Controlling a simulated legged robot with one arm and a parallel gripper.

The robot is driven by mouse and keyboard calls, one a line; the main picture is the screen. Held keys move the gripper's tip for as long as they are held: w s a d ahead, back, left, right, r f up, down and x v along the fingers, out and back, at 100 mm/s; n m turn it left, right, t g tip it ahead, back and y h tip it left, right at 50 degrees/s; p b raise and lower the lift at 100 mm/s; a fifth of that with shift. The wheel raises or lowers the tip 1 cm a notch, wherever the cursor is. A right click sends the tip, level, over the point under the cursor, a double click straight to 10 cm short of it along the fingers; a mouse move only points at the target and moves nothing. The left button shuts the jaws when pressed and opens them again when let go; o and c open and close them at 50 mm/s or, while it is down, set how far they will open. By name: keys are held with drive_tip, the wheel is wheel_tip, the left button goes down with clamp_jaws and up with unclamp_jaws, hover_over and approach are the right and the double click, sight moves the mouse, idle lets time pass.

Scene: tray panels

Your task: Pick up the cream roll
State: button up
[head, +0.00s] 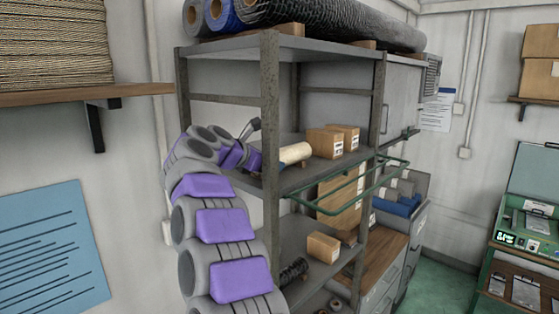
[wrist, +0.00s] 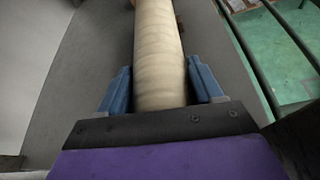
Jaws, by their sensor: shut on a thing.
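The cream roll (head: 295,153) lies on the middle shelf of the grey rack in the head view, just right of my gripper. In the wrist view the cream roll (wrist: 160,50) runs away from me between the two blue fingers of my gripper (wrist: 161,85). My gripper is shut on its near end. The gripper shows only partly in the head view (head: 262,158), near the rack's front post. Whether the roll touches the shelf cannot be told.
Cardboard boxes (head: 325,142) stand on the same shelf, right of the roll. A rack post (head: 270,120) rises close beside my arm. A green rail (head: 345,185) runs along the shelf's front right. Large dark rolls (head: 330,22) lie on top of the rack.

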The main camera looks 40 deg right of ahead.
drive_tip(key=shift+c, duration=1.4)
drive_tip(key=shift+a+r, duration=0.15)
drive_tip(key=shift+a, duration=0.7)
drive_tip(key=c, duration=0.5)
drive_tip(key=shift+a, duration=0.25)
clamp_jaws()
drive_tip(key=shift+d, duration=1)
drive_tip(key=shift+w+a+r, duration=0.1)
drive_tip(key=shift+a+r, duration=0.6)
drive_tip(key=shift+r, duration=0.2)
drive_tip(key=shift+r+p, duration=0.45)
drive_tip(key=shift+r, duration=0.4)
drive_tip(key=s+a+b, duration=0.3)
drive_tip(key=a+b, duration=0.2)
drive_tip(key=a, duration=1.2)
drive_tip(key=shift+b, duration=0.3)
